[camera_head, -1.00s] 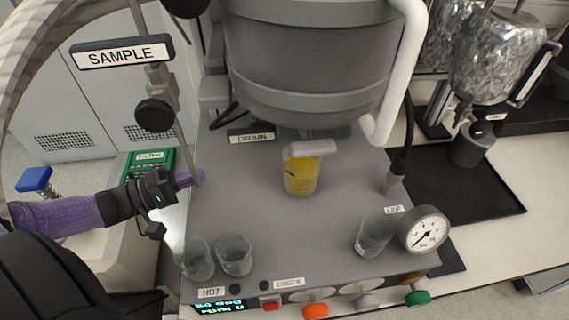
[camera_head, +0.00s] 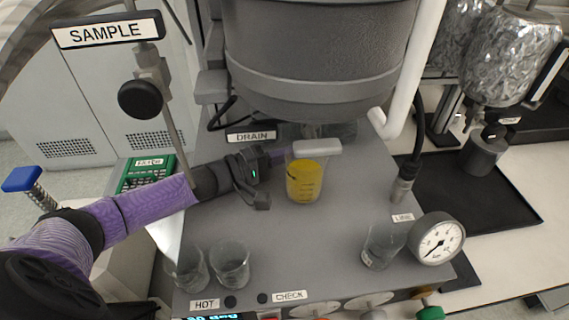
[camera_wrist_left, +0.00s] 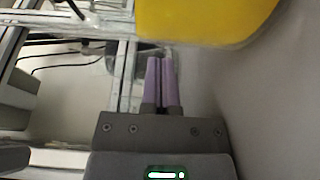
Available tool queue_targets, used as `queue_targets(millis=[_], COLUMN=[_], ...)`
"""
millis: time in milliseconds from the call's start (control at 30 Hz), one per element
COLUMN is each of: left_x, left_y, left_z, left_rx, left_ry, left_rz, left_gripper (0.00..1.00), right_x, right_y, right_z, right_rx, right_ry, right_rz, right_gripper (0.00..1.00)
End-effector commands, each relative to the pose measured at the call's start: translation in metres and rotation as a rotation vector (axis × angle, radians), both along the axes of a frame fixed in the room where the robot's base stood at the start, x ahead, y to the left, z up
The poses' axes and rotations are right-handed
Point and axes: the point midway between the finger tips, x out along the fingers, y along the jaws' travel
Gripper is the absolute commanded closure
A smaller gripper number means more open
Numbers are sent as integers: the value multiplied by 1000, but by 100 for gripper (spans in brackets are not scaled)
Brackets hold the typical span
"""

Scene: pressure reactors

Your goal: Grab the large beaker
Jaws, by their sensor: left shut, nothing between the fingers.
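A large beaker (camera_head: 304,182) with yellow liquid stands upright on the grey bench top under the reactor vessel, with a pale grey block-like piece (camera_head: 317,146) at its top. In the left wrist view the beaker's yellow lower part (camera_wrist_left: 200,18) fills the top, close beyond the fingers. My left gripper (camera_head: 280,156) is just left of the beaker; its purple fingertips (camera_wrist_left: 160,62) are together with nothing between them. In the head view the tips are partly hidden near the beaker's edge, and I cannot tell whether they touch it. My right gripper is not in view.
Two empty glass beakers (camera_head: 230,264) stand at the front left, and another small one (camera_head: 381,246) at the front right beside a pressure gauge (camera_head: 437,239). The vessel (camera_head: 320,60) hangs above. A thin rod (camera_head: 175,135) stands left of my gripper.

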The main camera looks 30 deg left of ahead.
Motion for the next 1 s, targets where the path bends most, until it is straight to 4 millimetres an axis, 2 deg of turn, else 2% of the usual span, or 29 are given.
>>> queue_targets(millis=[33,200,567,800,1000], left_x=[-6,-18,-21,-46,-51], left_y=[-4,-13,-15,-34,-37], left_z=[4,3,2,8,2], left_rx=[-2,-1,0,-3,1], left_ry=[2,0,-1,-1,-3], left_rz=[-1,-1,0,-1,1], left_gripper=[100,100,100,100,100], right_x=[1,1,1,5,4], right_y=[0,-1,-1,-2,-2], right_z=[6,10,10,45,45], right_rx=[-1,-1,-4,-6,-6], right_ry=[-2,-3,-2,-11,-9], right_rz=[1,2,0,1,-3], right_gripper=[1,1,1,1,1])
